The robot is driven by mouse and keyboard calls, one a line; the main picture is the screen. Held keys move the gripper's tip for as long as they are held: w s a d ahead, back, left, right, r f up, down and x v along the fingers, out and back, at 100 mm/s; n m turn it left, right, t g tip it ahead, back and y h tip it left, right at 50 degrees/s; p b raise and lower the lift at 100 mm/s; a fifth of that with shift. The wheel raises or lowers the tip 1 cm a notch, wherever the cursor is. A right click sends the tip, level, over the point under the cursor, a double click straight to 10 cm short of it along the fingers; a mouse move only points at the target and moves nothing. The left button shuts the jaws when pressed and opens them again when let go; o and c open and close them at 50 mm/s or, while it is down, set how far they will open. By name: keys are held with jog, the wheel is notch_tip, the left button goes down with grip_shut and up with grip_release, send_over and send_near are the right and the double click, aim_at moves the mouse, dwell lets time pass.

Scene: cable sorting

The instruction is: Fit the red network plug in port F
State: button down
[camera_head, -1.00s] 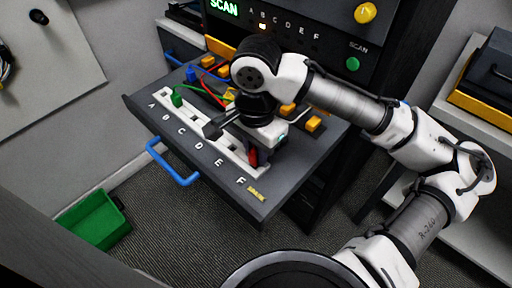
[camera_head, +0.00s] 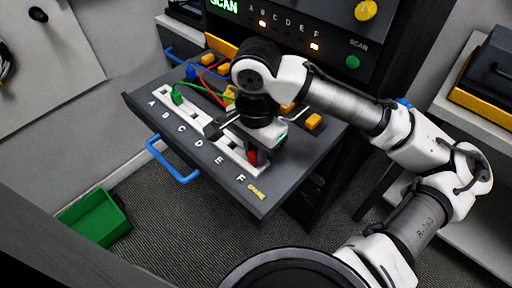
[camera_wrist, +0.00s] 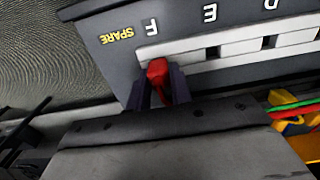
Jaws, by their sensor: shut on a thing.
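The red network plug (camera_wrist: 158,70) sits at the end of the white port strip (camera_wrist: 215,47), in line with the letter F (camera_wrist: 152,27). My gripper (camera_wrist: 161,90) is shut on it, one dark finger on each side. The plug looks seated in port F, though its tip and the opening are hidden. In the head view the red plug (camera_head: 251,157) shows below my gripper (camera_head: 258,150).
A green plug (camera_head: 177,97) stands in the strip near B. Blue (camera_head: 190,73) and yellow plugs with red and green cables lie behind the strip. The drawer has a blue handle (camera_head: 172,163). A green bin (camera_head: 95,218) is on the floor.

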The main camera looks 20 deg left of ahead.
jog(key=c, duration=0.7)
grip_release()
jog(key=shift+r+p, duration=3.55)
jog(key=shift+p, duration=0.3)
